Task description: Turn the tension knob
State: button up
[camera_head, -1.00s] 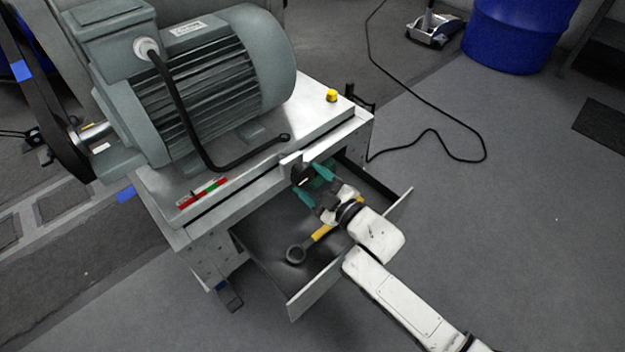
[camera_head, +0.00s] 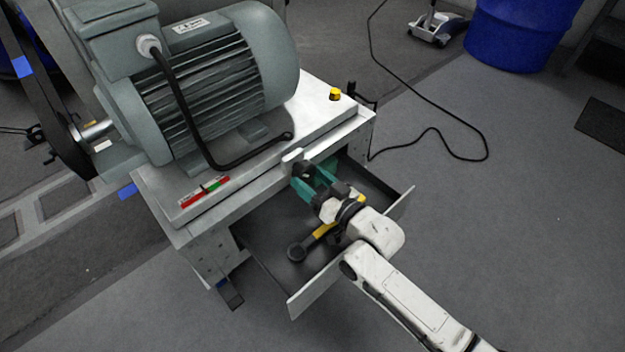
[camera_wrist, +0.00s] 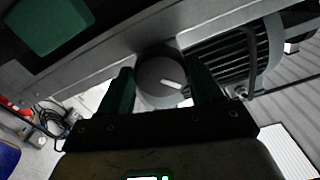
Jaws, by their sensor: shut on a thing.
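The tension knob (camera_wrist: 160,84) is a round dark grey dial with a white pointer line, on the front edge of the metal bench. In the wrist view it sits between my two teal fingers, with the pointer toward the right and slightly down. My gripper (camera_head: 312,176) is shut on the knob, one finger at each side. In the head view the fingers largely hide the knob.
A large grey motor (camera_head: 205,80) stands on the bench. An open drawer (camera_head: 315,292) below my gripper holds a yellow-handled tool (camera_head: 312,240). A yellow button (camera_head: 335,94) is at the bench's back right. A black cable (camera_head: 440,135) lies on the floor at right.

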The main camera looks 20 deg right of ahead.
jog(key=m, duration=0.3)
jog(key=shift+f+m, duration=0.15)
jog(key=shift+m, duration=0.25)
jog(key=shift+a+m, duration=0.15)
jog(key=shift+m, duration=1.75)
jog(key=o, duration=1.1)
jog(key=shift+c, duration=0.2)
jog(key=shift+s+r, duration=0.15)
jog(key=shift+r, duration=0.05)
